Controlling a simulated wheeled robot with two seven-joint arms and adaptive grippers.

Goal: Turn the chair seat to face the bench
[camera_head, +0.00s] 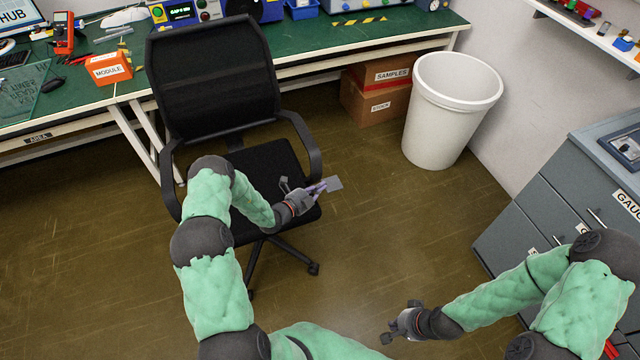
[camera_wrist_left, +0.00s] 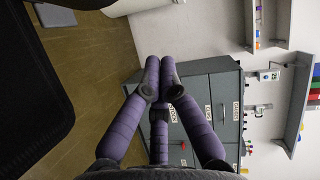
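The black office chair (camera_head: 262,170) stands in front of the green bench (camera_head: 375,30). Its tall backrest (camera_head: 215,78) is on the bench side and its seat opens toward me, away from the bench. My left gripper (camera_head: 322,187) is over the seat's right front, beside the right armrest (camera_head: 302,140). In the left wrist view, the purple fingers (camera_wrist_left: 165,75) are drawn together with nothing visible between them, and a dark chair part (camera_wrist_left: 30,80) lies at left. Whether the gripper touches the chair is unclear. My right gripper (camera_head: 398,320) hangs over bare floor, its fingers spread and empty.
A white bin (camera_head: 448,110) and cardboard boxes (camera_head: 378,98) stand right of the chair. A grey drawer cabinet (camera_head: 560,215) is at the right, also in the left wrist view (camera_wrist_left: 222,100). The floor between chair and cabinet is clear.

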